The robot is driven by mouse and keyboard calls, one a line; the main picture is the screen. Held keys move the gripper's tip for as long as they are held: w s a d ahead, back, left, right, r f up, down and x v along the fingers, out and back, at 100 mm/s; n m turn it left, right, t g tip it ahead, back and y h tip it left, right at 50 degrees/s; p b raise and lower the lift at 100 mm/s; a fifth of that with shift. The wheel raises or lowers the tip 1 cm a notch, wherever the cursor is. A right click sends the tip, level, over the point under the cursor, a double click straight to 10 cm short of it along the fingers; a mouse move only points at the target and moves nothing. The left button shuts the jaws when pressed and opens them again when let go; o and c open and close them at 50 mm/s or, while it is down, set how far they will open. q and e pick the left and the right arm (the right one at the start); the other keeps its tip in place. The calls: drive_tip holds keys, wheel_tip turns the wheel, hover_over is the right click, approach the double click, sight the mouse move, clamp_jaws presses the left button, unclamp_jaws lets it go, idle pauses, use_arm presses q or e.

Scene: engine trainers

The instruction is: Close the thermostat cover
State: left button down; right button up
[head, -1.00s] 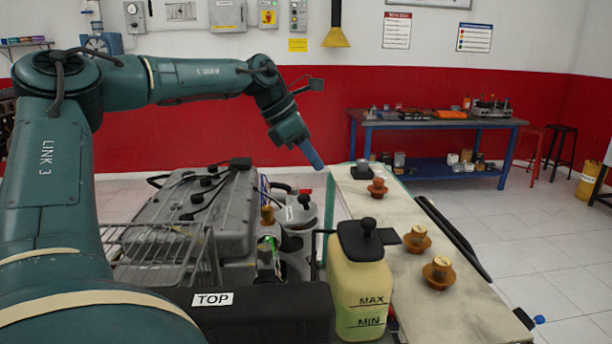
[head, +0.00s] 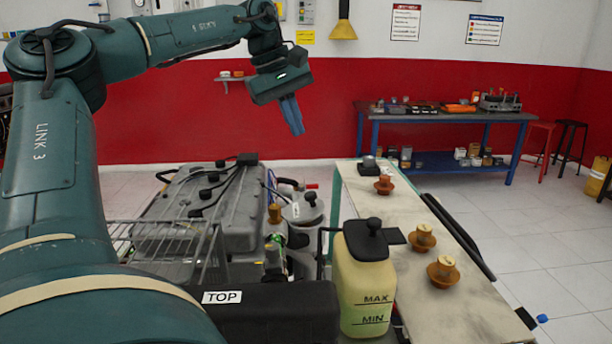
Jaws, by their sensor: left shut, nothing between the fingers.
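A grey rounded housing with a black knob on top (head: 307,208) stands at the right side of the engine in the head view. It may be the thermostat housing, but whether its cover is open or closed cannot be told from here. My left gripper (head: 293,118) is up in the air above and behind the engine, clear of the housing. Its blue fingers are shut, empty and point down. My right gripper is out of view.
The grey engine (head: 205,205) has a wire rack (head: 180,250) before it. A yellowish MAX/MIN tank (head: 362,285) stands in front of the housing. A pale board (head: 470,315) to the right bears several orange-brown parts. A blue workbench (head: 445,117) stands behind.

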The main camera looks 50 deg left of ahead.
use_arm(q)
drive_tip(key=s+m, duration=0.1)
drive_tip(key=m, duration=0.2)
drive_tip(key=p, duration=0.2)
approach(309, 194)
drive_tip(key=shift+m+g+y, duration=0.3)
drive_tip(key=shift+m, duration=0.1)
drive_tip(key=x, duration=0.6)
drive_tip(key=shift+w+d+r, duration=0.15)
drive_tip(key=shift+w+d, duration=0.1)
drive_tip(key=shift+d, duration=0.05)
drive_tip(key=shift+w+f, duration=0.1)
drive_tip(key=shift+f, duration=0.3)
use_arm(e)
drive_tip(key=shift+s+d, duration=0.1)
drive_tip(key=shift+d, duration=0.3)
